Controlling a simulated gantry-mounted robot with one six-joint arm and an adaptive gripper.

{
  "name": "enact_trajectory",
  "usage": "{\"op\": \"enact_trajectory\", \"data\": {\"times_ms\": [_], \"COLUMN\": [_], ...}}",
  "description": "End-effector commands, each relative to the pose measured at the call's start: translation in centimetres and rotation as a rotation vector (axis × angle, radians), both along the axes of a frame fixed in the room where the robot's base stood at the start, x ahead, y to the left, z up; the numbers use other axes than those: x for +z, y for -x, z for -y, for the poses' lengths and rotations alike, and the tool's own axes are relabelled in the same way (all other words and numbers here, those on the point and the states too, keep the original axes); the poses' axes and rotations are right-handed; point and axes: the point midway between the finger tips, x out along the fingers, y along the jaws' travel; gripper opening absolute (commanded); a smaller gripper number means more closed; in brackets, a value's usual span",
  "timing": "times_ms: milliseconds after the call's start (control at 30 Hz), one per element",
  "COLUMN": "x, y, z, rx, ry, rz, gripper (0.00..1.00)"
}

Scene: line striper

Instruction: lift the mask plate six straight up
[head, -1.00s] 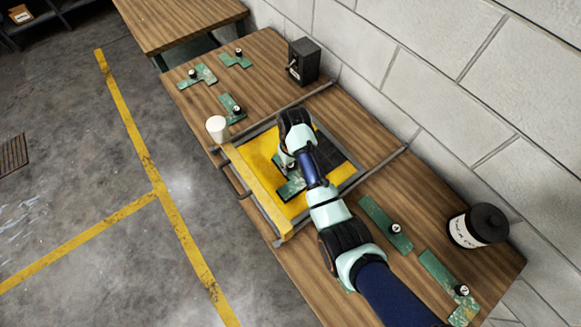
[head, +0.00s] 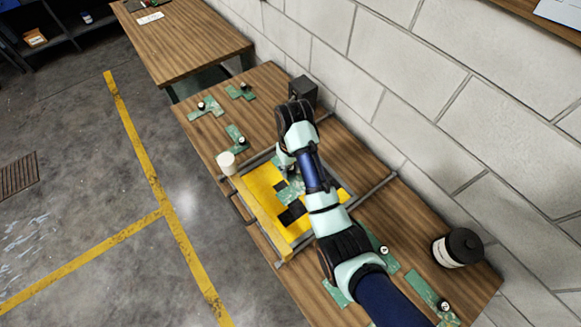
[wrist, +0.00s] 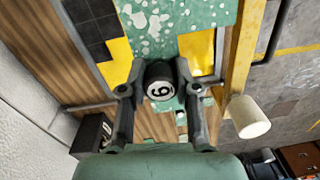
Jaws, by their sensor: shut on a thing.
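Mask plate six (wrist: 185,14) is green with white specks and has a black knob (wrist: 159,80) with a white numbered top. My gripper (wrist: 160,92) is shut on that knob, one finger on each side, in the wrist view. In the head view the plate (head: 293,190) shows below my gripper (head: 285,164), over the yellow board (head: 256,196). Black plate-shaped areas (head: 292,213) of the board show beside and beneath it. The plate appears raised off the board. My arm hides the board's right part.
Grey rails (head: 377,190) frame the board. A white cup (head: 226,162) stands by its left corner. Several other green plates with knobs lie on the wooden table, such as one at the back (head: 207,107). A black box (head: 302,88) and a labelled canister (head: 457,248) stand near the wall.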

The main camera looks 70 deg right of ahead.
Motion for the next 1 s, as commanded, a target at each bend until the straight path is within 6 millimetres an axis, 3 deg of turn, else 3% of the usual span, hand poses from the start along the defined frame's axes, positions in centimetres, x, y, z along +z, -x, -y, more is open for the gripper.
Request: {"op": "enact_trajectory", "data": {"times_ms": [1000], "x": [5.3], "y": [0.0], "z": [0.0], "rx": [0.000], "ry": [0.000], "rz": [0.000], "gripper": [0.00]}}
